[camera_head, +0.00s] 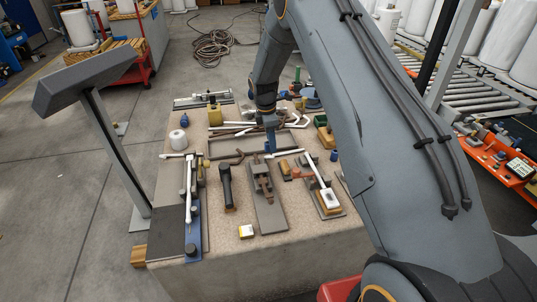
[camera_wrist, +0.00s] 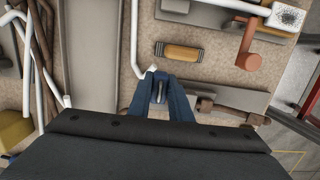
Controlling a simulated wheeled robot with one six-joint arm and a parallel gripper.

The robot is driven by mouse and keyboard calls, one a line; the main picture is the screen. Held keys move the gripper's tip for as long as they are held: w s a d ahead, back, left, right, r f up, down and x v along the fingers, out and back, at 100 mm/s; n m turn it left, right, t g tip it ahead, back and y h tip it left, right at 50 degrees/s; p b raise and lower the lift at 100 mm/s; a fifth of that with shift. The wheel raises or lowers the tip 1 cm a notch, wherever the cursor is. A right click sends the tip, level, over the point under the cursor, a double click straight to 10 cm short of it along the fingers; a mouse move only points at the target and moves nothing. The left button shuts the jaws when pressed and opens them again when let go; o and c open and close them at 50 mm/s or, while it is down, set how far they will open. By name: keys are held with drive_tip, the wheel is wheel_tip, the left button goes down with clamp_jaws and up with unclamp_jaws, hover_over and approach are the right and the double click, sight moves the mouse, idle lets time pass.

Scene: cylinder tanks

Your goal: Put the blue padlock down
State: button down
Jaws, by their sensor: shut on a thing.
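My gripper (camera_head: 270,150) is over the middle of the workbench (camera_head: 275,228), pointing down. In the wrist view its blue fingers (camera_wrist: 160,82) are closed on a small dark blue thing, the blue padlock (camera_wrist: 159,92), of which only a small part shows between them. In the head view the padlock cannot be made out. The fingertips are close to the end of a bent white rod (camera_wrist: 136,50); I cannot tell whether they touch it.
A yellow-brown cylinder block (camera_wrist: 178,51) lies just beyond the fingers. A grey clamp on a plate (camera_head: 265,200), a black-handled tool (camera_head: 228,188) and a white-headed mallet (camera_head: 328,197) crowd the bench.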

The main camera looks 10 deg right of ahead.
drive_tip(key=shift+f+p, duration=0.5)
drive_tip(key=shift+f, duration=2.75)
drive_tip(key=shift+f, duration=0.1)
drive_tip(key=c, duration=1.6)
unclamp_jaws()
drive_tip(key=r, duration=0.4)
drive_tip(key=a+r+b, duration=0.1)
drive_tip(key=r, duration=0.3)
drive_tip(key=r+b, duration=0.1)
drive_tip(key=r, duration=0.3)
drive_tip(key=shift+a, duration=0.2)
drive_tip(key=s+r+m, duration=0.3)
drive_tip(key=s+m, duration=0.3)
drive_tip(key=s, duration=0.6)
drive_tip(key=s+d+r+m+y, duration=0.1)
drive_tip(key=s+r+m, duration=0.3)
drive_tip(key=s, duration=0.9)
drive_tip(key=s+r+m, duration=0.4)
drive_tip(key=s+m, duration=0.4)
drive_tip(key=s, duration=0.4)
drive_tip(key=shift+s+d, duration=0.15)
drive_tip(key=shift+s, duration=0.25)
